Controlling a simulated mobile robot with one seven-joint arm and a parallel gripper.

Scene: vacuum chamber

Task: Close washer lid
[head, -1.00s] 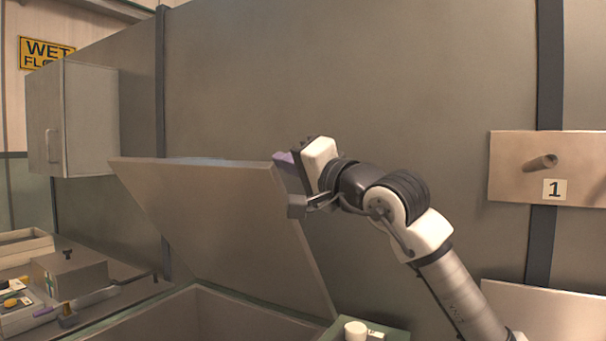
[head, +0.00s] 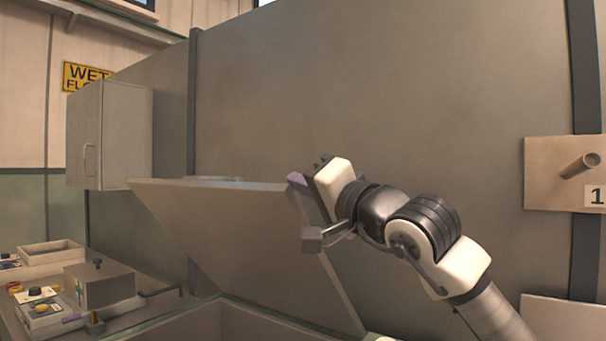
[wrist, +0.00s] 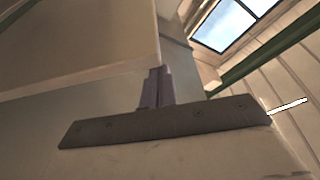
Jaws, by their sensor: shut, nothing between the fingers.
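The washer lid (head: 250,235) is a large flat tan panel, standing tilted open above the open washer tub (head: 225,322). My gripper (head: 297,180) is shut, with nothing between its fingers. It is at the lid's upper right corner, with its purple fingertips by the top edge. In the wrist view my gripper's purple fingers (wrist: 156,88) are together, close beside the edge of the lid (wrist: 80,45). I cannot tell whether they touch it. The inside of the tub is mostly out of frame.
A grey wall cabinet (head: 110,135) hangs at the left. Below it a counter holds a grey box (head: 98,287), a control panel (head: 40,308) with buttons and an open tray (head: 50,253). A wall panel with a peg (head: 560,175) is at the right. The wall behind is bare.

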